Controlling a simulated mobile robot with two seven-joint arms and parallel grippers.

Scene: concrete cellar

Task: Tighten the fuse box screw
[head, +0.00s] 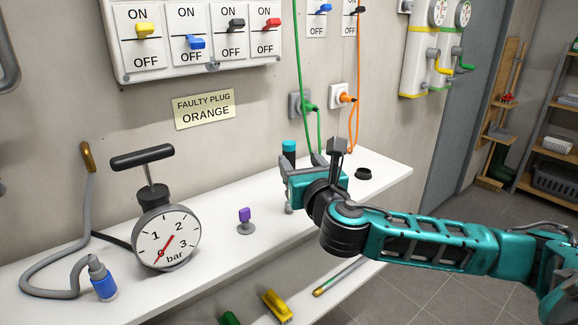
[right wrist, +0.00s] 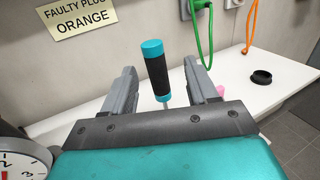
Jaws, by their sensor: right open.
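The fuse box (head: 197,42) is the white panel on the wall at the upper left of the head view, with several ON/OFF switches. A small dark screw-like part (head: 212,67) shows at its lower edge. A screwdriver (head: 289,149) with a black handle and teal end stands roughly upright at the shelf. My right gripper (head: 300,164) is open beside it. In the right wrist view, the screwdriver (right wrist: 155,70) appears between the two spread fingers, with visible gaps on both sides; its lower end is hidden by the gripper. My left gripper is not in view.
The white shelf (head: 225,258) carries a pump with a gauge (head: 166,238), a grey hose (head: 45,280), a small purple-topped item (head: 245,217) and a black ring (head: 363,173). Green (head: 300,50) and orange (head: 358,70) cables hang behind the gripper.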

